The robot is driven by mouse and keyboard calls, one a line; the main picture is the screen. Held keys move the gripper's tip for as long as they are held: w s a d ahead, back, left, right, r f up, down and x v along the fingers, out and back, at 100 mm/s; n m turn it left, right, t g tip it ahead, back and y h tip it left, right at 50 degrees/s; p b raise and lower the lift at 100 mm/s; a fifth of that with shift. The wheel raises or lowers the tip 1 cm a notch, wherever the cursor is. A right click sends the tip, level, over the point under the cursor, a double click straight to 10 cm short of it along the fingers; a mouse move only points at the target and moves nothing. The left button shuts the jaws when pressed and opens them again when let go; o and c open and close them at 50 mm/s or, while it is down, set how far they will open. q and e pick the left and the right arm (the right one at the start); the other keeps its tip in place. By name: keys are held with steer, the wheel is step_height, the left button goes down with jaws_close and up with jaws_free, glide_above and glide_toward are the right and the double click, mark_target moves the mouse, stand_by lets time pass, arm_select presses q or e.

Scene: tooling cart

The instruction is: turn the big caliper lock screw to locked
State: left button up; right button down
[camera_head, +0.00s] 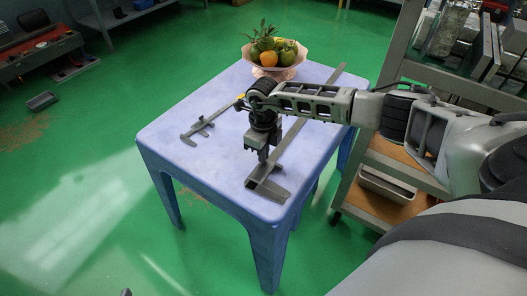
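The big caliper (299,126) lies on the blue table (215,97), its long beam running from the far right edge to its jaws (266,187) near the front corner. My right gripper (262,158) points down just above the jaw end of the big caliper, close to its slider. I cannot tell whether it touches the caliper, or whether its fingers are apart. The lock screw cannot be made out; it is too small or hidden by the gripper. A smaller caliper (205,123) lies on the table to the left. My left gripper is not clearly in view.
A bowl of fruit (271,70) stands at the far edge of the table. A grey shelf rack (462,82) with several items stands at the right, beneath and behind my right arm. The left front part of the tabletop is clear.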

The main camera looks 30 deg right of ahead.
arm_select(q)
steer(key=shift+s, duration=0.1)
arm_select(e)
steer(key=c, duration=1.6)
jaws_free()
steer(key=shift+c, duration=0.2)
steer(key=shift+r, duration=0.1)
arm_select(q)
steer(key=shift+r+p, duration=0.2)
steer(key=shift+p, duration=0.4)
arm_select(e)
step_height(320, 180, up, 16)
